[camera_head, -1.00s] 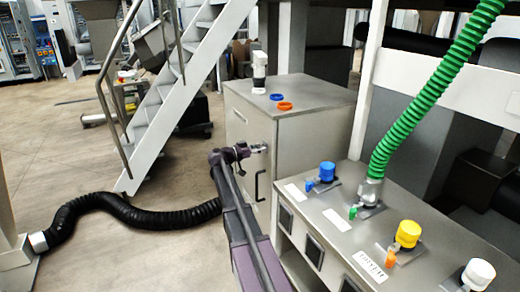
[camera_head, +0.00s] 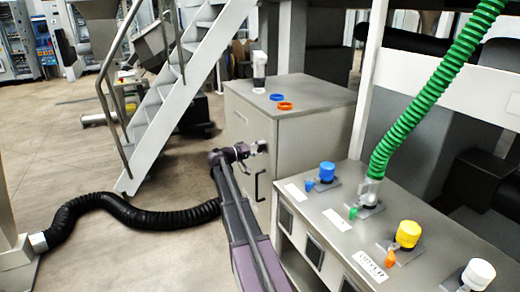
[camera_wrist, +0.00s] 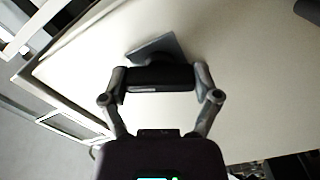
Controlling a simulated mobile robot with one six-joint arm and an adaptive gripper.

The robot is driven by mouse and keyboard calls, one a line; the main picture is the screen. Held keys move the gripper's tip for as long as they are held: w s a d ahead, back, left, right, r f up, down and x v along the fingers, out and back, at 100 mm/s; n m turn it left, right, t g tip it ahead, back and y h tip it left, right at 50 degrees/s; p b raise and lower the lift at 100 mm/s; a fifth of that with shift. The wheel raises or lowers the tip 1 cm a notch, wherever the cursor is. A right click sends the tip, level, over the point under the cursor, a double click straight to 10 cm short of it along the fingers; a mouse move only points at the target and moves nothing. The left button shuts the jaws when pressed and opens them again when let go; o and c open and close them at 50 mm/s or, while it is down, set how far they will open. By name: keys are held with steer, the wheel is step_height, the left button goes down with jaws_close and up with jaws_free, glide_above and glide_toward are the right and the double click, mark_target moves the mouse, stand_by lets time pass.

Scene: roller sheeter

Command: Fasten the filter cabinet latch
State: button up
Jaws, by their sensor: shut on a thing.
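The filter cabinet (camera_head: 305,140) is a grey box with a flat top, standing in the middle of the head view. Its latch shows in the wrist view as a dark bar (camera_wrist: 160,78) in front of a grey plate (camera_wrist: 160,46) on the pale cabinet face. The plate sits tilted in that view. My gripper (camera_head: 257,148) is at the upper part of the cabinet front. In the wrist view my gripper (camera_wrist: 161,82) is shut on the dark bar, with one finger at each end. A black pull handle (camera_head: 259,186) is just below it.
Blue (camera_head: 277,97) and orange (camera_head: 285,106) rings and a small white-topped container (camera_head: 259,70) are on the cabinet top. A bench (camera_head: 345,230) with coloured caps and a green hose (camera_head: 425,100) stands at right. A black hose (camera_head: 130,212) lies on the floor at left.

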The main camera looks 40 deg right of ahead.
steer(key=n, duration=0.5)
stand_by(0.6)
steer(key=o, duration=1)
steer(key=shift+d, duration=0.1)
steer(key=shift+c, duration=0.2)
steer(key=shift+a, duration=0.2)
steer(key=w+a, duration=0.2)
steer(key=a, duration=0.9)
steer(key=shift+a, duration=0.3)
